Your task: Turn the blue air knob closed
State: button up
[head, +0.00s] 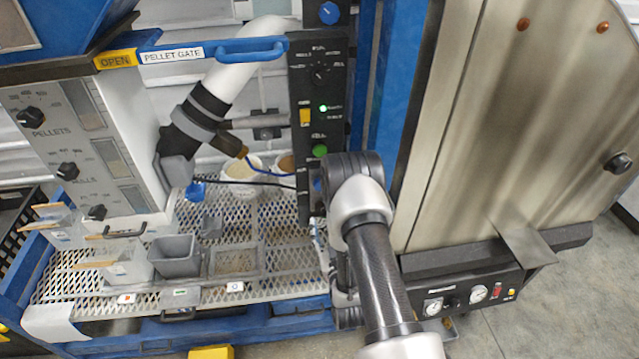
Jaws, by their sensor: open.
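A round blue knob (329,13) sits at the top of the black control panel (306,75). A second blue part (317,185) shows low on the same panel, partly covered by my wrist. A third blue piece (195,190) is at the left, beside the grey-and-black fitting. No label that I can read tells which is the air knob. My arm rises from the bottom of the picture, and its dark wrist is just right of the panel's lower end. My gripper's fingers cannot be made out; whether they touch anything is hidden.
A perforated tray (285,262) holds a grey bin (175,256). A large steel cabinet (500,130) stands close on the right, with a gauge panel (465,299) below. Floor is clear at lower right.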

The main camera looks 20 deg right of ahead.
aim_at(320, 190)
jog(key=b+x, duration=0.4)
jog(key=x, duration=1.3)
jog(key=shift+c, duration=0.2)
jog(key=c, duration=1)
